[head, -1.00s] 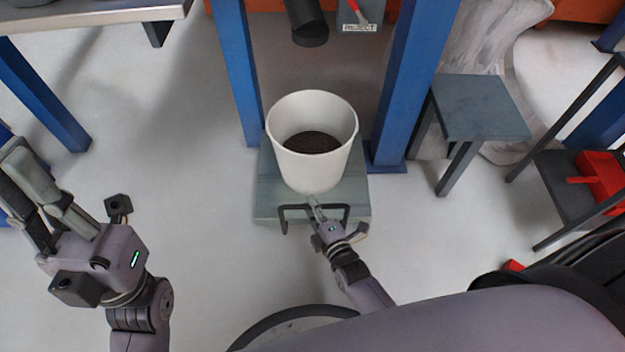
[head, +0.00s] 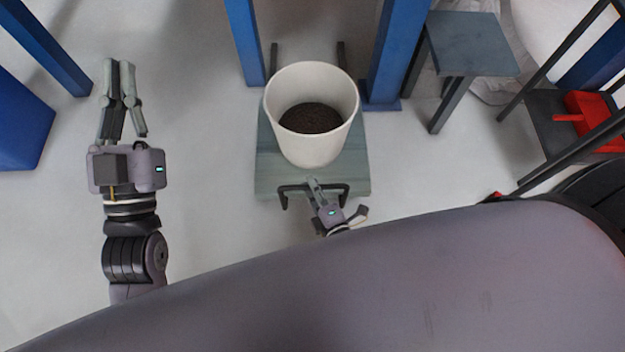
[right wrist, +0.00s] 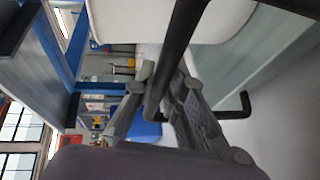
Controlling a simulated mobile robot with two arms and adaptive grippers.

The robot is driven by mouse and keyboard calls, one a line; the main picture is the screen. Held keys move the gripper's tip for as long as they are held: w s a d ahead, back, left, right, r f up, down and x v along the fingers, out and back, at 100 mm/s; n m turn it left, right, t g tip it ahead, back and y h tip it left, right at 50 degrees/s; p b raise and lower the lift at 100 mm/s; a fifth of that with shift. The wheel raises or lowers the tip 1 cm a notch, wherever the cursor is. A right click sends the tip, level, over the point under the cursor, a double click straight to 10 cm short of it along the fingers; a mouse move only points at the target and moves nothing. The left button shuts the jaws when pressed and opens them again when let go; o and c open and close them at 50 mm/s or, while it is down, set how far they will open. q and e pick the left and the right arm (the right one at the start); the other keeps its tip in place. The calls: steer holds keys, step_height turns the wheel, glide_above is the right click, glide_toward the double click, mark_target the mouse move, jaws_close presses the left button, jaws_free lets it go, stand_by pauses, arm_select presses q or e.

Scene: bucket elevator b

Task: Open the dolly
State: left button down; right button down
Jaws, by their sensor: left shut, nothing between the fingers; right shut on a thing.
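The dolly (head: 360,182) is a flat grey-green platform on the floor, with a white bucket (head: 290,150) of dark grains standing upright on it. It sits out in front of the blue posts. Its black bar handle (head: 284,193) faces me; in the right wrist view the black bar (right wrist: 178,45) runs between the fingers. My right gripper (head: 313,183) is shut on the handle, and it also shows in the right wrist view (right wrist: 163,90). My left gripper (head: 119,65) is shut and empty, off to the left above bare floor.
Blue posts (head: 243,40) (head: 390,60) stand on either side behind the dolly, with two dark rails (head: 341,55) between them. A grey stool-like table (head: 470,42) and a stand with a red scoop (head: 590,120) are on the right. Floor left of the dolly is clear.

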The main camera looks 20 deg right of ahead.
stand_by(0.3)
steer(key=c, duration=1.6)
jaws_free()
steer(key=v, duration=1.2)
